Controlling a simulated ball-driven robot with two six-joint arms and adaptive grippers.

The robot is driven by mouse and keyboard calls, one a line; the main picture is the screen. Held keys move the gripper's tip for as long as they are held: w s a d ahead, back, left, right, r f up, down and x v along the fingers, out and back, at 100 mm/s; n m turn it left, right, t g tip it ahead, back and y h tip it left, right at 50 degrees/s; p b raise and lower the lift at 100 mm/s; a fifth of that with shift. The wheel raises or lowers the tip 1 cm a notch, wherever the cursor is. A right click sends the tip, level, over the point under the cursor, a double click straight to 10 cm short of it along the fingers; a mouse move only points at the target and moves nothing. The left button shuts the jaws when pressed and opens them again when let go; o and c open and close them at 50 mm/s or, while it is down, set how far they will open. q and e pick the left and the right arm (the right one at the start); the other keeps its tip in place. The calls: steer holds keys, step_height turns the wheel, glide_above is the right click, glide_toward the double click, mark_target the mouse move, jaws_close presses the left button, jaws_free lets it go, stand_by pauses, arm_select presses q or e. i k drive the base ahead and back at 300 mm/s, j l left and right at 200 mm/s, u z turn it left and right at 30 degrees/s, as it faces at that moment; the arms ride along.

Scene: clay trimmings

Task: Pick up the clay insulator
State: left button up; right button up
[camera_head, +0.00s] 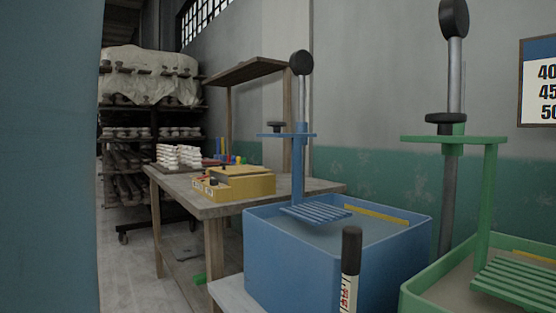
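White ribbed pieces (180,157), which look like clay insulators, sit in rows on the far left part of the wooden table (200,208). They are small in the view, and I cannot tell them apart singly. More pale pieces of similar shape (126,133) stand on the dark rack behind. Neither of my grippers shows in the head view.
A yellow box (240,184) sits on the table. A blue tank (290,260) and a green tank (420,290), with lifting frames, fill the right. A black-topped post (351,270) stands in front. A blue surface (50,160) blocks the left. Floor (145,270) shows left of the table.

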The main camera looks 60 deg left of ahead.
mark_target(196, 158)
steer(key=u, duration=2.45)
steer(key=i+j+z, duration=0.25)
steer(key=i+j, duration=2.15)
